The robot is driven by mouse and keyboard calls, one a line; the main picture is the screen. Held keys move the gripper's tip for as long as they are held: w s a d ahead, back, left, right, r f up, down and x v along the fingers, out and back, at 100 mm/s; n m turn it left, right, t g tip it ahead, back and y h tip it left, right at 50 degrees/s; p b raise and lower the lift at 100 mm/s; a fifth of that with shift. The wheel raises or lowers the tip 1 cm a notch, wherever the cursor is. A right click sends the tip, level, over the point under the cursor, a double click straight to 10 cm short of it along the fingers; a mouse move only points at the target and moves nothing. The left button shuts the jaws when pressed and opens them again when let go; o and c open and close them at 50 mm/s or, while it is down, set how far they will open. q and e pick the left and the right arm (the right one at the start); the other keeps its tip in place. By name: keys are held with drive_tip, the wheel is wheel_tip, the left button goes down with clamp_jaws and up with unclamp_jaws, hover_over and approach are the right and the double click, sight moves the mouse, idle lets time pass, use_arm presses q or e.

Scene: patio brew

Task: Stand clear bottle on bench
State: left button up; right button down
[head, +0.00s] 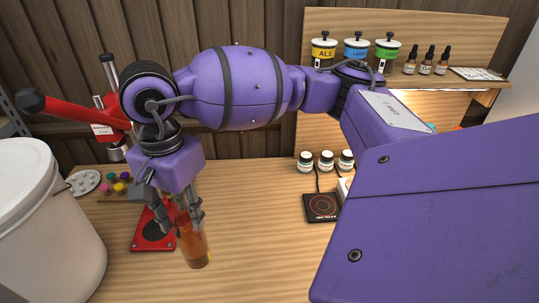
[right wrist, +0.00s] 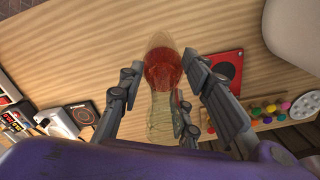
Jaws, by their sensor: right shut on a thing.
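The clear bottle (head: 197,250), filled with amber-red liquid, is below my right gripper (head: 181,222) in the head view. Its lower part shows over the bench (head: 255,235), close to upright; I cannot tell whether its base touches the wood. My right gripper is shut on its upper part, fingers pointing down. The fingers partly hide the upper part in the head view. My left gripper is not in view.
A red bench capper (head: 152,240) stands just left of the bottle. A white bucket (head: 45,230) is at the left, with colored caps (head: 116,182) behind it. A black hot plate (head: 321,207) and several small jars (head: 326,160) are right. Bench between bottle and hot plate is clear.

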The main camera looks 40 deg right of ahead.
sight(188, 230)
drive_tip(key=m, duration=0.2)
drive_tip(key=r+m, duration=0.1)
drive_tip(key=m, duration=0.1)
drive_tip(key=m+b, duration=0.1)
drive_tip(key=m, duration=0.1)
drive_tip(key=shift+s+a+r, duration=0.15)
drive_tip(key=shift+a+r, duration=0.05)
drive_tip(key=shift+a, duration=0.1)
drive_tip(key=m, duration=0.2)
drive_tip(key=r+m, duration=0.1)
drive_tip(key=m, duration=0.1)
drive_tip(key=shift+s+a+m+b, duration=0.15)
drive_tip(key=shift+s+m+b, duration=0.05)
drive_tip(key=shift+m+b, duration=0.1)
drive_tip(key=m, duration=0.2)
drive_tip(key=r+m, duration=0.1)
drive_tip(key=m+b, duration=0.1)
drive_tip(key=m, duration=0.1)
drive_tip(key=shift+s+r+m, duration=0.15)
drive_tip(key=shift+s+m, duration=0.15)
drive_tip(key=m, duration=0.3)
drive_tip(key=shift+s+a+r+m, duration=0.1)
drive_tip(key=shift+s+r+m, duration=0.1)
drive_tip(key=shift+r+m, duration=0.2)
drive_tip(key=shift+s+r+m+b, duration=0.1)
drive_tip(key=shift+r+m+b, duration=0.1)
drive_tip(key=shift+m, duration=0.4)
drive_tip(key=shift+s+r+m+b, duration=0.1)
drive_tip(key=shift+m+b, duration=0.1)
drive_tip(key=shift+m, duration=0.4)
